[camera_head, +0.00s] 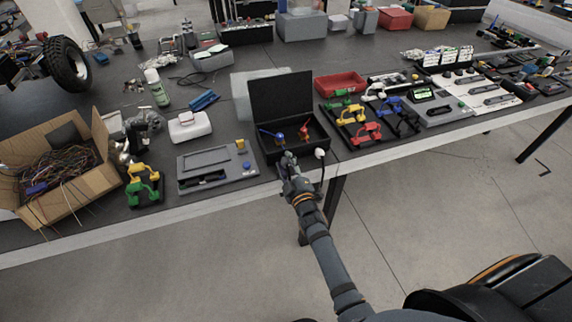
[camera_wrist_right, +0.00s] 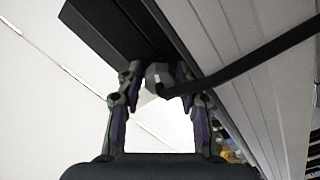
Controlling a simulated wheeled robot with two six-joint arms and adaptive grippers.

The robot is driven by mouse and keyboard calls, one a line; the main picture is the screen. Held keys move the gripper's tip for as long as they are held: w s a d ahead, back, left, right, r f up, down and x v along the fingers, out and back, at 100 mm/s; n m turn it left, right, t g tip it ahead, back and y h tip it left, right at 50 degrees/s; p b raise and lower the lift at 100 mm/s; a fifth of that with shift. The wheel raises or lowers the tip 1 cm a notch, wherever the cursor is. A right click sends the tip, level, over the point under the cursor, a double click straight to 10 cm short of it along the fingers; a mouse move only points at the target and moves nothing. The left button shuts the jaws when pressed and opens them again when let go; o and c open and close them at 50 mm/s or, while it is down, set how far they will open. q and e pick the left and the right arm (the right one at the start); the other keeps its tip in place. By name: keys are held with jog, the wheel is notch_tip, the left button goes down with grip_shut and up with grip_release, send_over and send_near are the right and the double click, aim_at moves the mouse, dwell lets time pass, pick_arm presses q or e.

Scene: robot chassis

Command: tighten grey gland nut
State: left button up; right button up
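The grey gland nut (camera_wrist_right: 158,76) shows in the right wrist view, with a black cable running from it to the upper right. The two fingers of my right gripper (camera_wrist_right: 157,84) stand on either side of it, and I cannot tell whether they touch it. In the head view my right gripper (camera_head: 288,160) is at the front wall of the open black box (camera_head: 279,98). A pale round fitting (camera_head: 320,153) with a hanging black cable shows just right of it. I cannot tell whether this is the same nut. My left gripper is out of view.
A blue-handled part and a red-handled part (camera_head: 304,132) are in the box. A grey panel (camera_head: 213,168) lies left of it, and racks of coloured clips (camera_head: 365,133) lie right. A red bin (camera_head: 340,84) stands behind.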

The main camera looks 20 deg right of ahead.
grip_shut()
jog(key=m+p, duration=0.2)
jog(key=m, duration=0.1)
jog(key=shift+r+m, duration=0.2)
jog(key=shift+m, duration=0.1)
jog(key=m+p, duration=0.2)
jog(key=m, duration=0.1)
jog(key=shift+m, duration=0.4)
jog(key=shift+m+p, duration=0.95)
jog(key=shift+m, duration=0.25)
jog(key=shift+f+m+p, duration=0.1)
jog(key=shift+m+p, duration=0.55)
jog(key=shift+m, duration=1.05)
